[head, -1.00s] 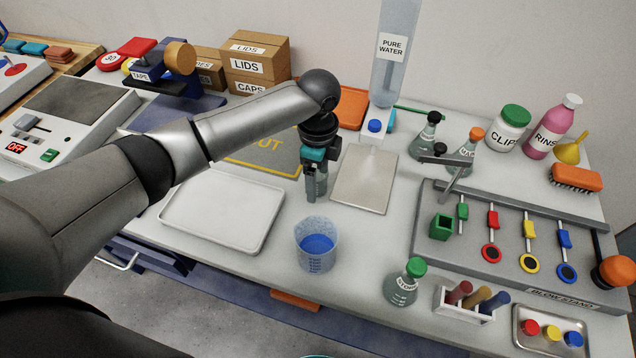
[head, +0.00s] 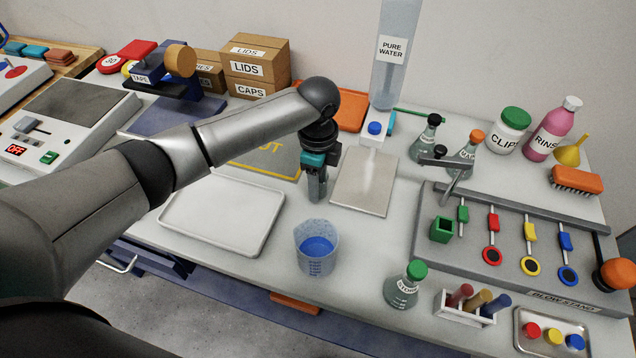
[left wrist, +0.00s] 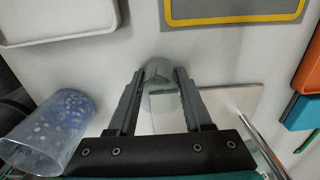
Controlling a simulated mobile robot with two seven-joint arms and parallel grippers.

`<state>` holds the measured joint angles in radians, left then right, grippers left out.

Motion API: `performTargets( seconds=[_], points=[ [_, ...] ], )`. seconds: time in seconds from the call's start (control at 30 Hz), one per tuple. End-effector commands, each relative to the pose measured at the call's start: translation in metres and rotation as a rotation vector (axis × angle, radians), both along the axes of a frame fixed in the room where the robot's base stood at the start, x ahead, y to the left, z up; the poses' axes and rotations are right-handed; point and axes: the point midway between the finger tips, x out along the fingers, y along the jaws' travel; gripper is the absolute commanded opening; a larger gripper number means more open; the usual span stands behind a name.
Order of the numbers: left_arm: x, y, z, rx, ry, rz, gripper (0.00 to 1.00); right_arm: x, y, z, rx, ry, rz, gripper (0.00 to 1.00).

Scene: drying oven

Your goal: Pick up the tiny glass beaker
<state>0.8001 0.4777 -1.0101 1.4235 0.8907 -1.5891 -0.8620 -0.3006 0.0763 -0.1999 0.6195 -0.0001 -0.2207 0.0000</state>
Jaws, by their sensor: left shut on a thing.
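My left gripper (head: 317,192) points down at the bench between the white tray and the pale square plate. In the left wrist view its two fingers (left wrist: 158,80) are closed on the sides of the tiny glass beaker (left wrist: 160,72), which is clear and hard to make out. In the head view the fingers mostly hide the beaker. I cannot tell whether its base touches the bench. My right gripper is not in view.
A larger beaker of blue liquid (head: 316,256) stands close in front of the gripper. The white tray (head: 222,212) lies to the left and the pale plate (head: 365,182) to the right. A stoppered flask (head: 402,290) stands front right.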

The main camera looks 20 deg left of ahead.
Motion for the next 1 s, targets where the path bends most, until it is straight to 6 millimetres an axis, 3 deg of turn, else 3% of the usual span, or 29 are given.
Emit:
performTargets(
  seconds=[0.1,0.47,0.67,1.0],
  points=[
    [0.000,0.000,0.000,0.000,0.000,0.000,0.00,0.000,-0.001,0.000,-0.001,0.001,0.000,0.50],
    [0.000,0.000,0.010,-0.001,-0.001,-0.001,0.00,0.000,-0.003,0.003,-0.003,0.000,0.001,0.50],
    [0.002,0.000,0.052,-0.001,-0.006,-0.001,0.00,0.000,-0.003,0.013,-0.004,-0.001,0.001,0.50],
    [0.001,0.000,0.148,-0.001,-0.005,0.000,0.00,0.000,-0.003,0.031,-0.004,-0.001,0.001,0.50]
  ],
)
